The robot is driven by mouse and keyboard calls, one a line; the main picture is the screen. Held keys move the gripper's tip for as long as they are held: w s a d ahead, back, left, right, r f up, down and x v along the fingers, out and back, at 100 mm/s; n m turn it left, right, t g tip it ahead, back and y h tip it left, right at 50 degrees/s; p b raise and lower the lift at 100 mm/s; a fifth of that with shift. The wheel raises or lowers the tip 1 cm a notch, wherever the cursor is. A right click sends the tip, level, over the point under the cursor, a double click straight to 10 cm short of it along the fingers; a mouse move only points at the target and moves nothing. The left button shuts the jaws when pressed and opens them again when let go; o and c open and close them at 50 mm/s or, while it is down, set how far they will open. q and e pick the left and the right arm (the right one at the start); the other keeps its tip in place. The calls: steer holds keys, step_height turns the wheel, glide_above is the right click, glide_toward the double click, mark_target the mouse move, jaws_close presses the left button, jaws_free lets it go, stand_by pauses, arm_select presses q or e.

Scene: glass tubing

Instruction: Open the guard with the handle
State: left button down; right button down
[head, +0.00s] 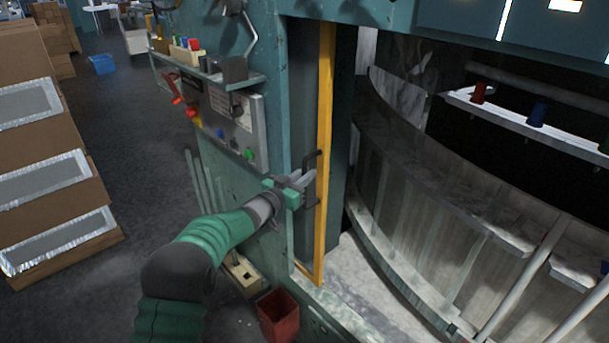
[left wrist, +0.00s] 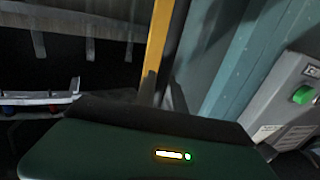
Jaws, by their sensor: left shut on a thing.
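The guard shows as a tall yellow-edged frame (head: 325,120) at the machine opening in the head view. Its dark handle (head: 313,157) stands on the left side of the yellow upright. My left gripper (head: 307,186) is at the handle's lower part and shut on it. In the left wrist view the yellow upright (left wrist: 158,40) rises just beyond my gripper fingers (left wrist: 164,92); the handle itself cannot be made out there. My right gripper is in neither view.
A control box (head: 238,122) with buttons and a tool shelf (head: 215,75) sit left of the guard. A red bin (head: 278,316) stands on the floor below. Right of the guard is a curved machine structure (head: 420,225). Stacked cartons (head: 55,190) stand far left, with open floor between.

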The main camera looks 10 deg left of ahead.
arm_select(q)
steer(key=shift+f, duration=0.15)
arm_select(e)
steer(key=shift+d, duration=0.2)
